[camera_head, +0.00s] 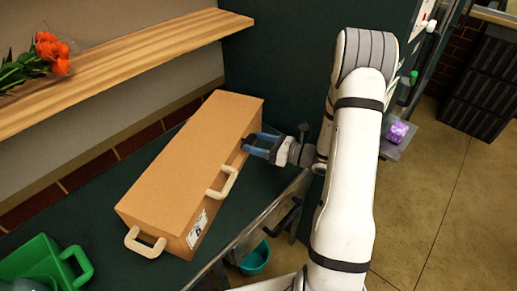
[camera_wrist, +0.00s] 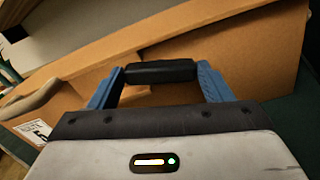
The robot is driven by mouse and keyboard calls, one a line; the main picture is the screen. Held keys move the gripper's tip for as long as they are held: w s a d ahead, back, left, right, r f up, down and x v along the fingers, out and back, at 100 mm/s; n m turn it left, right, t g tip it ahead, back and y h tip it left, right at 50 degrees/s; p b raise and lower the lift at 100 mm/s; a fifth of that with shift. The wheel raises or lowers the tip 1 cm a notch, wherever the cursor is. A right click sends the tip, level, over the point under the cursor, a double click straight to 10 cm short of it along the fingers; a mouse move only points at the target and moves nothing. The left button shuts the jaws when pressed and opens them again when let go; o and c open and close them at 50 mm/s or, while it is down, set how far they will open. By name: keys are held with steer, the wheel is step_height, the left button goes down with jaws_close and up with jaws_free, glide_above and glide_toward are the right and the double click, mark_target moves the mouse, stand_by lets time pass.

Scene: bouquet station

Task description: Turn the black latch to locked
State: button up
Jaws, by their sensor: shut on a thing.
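A long tan box (camera_head: 190,160) lies on the dark green bench, and it fills the middle of the wrist view (camera_wrist: 230,40). The black latch (camera_wrist: 160,71) shows as a short dark bar on the box's side. My gripper (camera_head: 258,144) reaches the box's right side from the right. In the wrist view, its two blue fingers (camera_wrist: 160,78) are at either end of the latch, shut on it. In the head view the latch is mostly hidden by the fingers. Any lock marking is not visible.
The box has cream handles on its side (camera_head: 224,184) and near end (camera_head: 145,243), plus a white label (camera_head: 197,229). A green container (camera_head: 40,262) stands at front left. Orange flowers (camera_head: 48,50) lie on a wooden shelf (camera_head: 130,65) above. A teal bucket (camera_head: 256,260) is below the bench.

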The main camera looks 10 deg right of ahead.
steer(key=shift+f+n+b, duration=0.1)
steer(key=shift+n+b, duration=1.35)
steer(key=shift+n, duration=0.05)
steer(key=o, duration=1)
steer(key=shift+s, duration=0.1)
steer(key=b+v, duration=0.1)
steer(key=v, duration=0.6)
steer(key=shift+s+d, duration=0.2)
steer(key=shift+d, duration=0.1)
steer(key=shift+d, duration=0.1)
